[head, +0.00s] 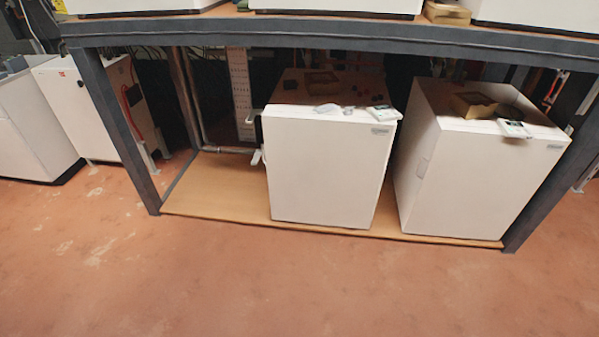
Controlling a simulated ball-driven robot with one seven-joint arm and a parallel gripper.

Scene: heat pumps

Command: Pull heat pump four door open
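Two white box-shaped heat pumps stand on the lower shelf of a dark metal rack. The left one (328,168) has a flat white front door with a small dark label at its upper right. Grey-white bracket-like parts stick out at its left edge. The right one (485,180) stands beside it with a gap between; its front looks closed. No number is readable on either, so I cannot tell which is number four. My gripper is not in view.
The rack's dark left post (115,125) and top beam (330,38) frame the heat pumps. The wooden shelf board (215,195) is bare at the left. More white units stand above and at far left. The reddish floor (250,285) in front is clear.

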